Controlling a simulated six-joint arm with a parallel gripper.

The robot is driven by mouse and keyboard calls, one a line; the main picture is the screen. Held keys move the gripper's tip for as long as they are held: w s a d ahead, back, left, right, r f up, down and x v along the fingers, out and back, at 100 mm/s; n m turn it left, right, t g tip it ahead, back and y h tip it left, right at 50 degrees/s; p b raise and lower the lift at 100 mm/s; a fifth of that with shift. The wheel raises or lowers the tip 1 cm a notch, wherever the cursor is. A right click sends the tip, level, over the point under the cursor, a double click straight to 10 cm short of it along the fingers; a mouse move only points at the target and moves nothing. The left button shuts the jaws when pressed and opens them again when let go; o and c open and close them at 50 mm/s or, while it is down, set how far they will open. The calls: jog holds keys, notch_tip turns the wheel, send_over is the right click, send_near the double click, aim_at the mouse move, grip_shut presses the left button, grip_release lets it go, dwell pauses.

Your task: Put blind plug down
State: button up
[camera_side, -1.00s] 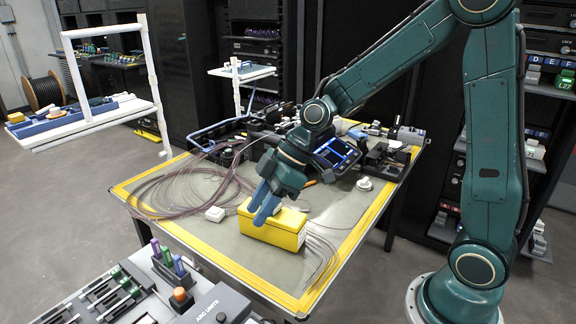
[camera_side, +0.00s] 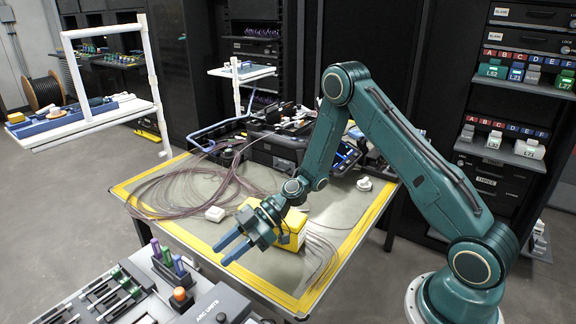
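No blind plug can be made out for certain in the side view. My gripper (camera_side: 224,254) hangs above the left front part of the table, left of the yellow box (camera_side: 293,232). Its two blue fingers point left and downward, with a gap between them. I see nothing held in the gap, though a very small part could be too small to tell. My wrist hides part of the yellow box.
The work table (camera_side: 262,273) has a yellow edge. Coiled fibres (camera_side: 160,190) cover its left side. A small white block (camera_side: 215,214) and a white round piece (camera_side: 364,184) lie on it. A tool bench (camera_side: 140,290) stands in front, below my gripper.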

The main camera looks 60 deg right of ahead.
jog(key=shift+w+f+t, duration=0.25)
jog(key=shift+f+t, duration=0.15)
jog(key=shift+f, duration=0.4)
send_near(179, 290)
jog(key=shift+x, duration=2.55)
jog(key=shift+x, duration=2.55)
jog(key=shift+s, duration=0.1)
grip_shut()
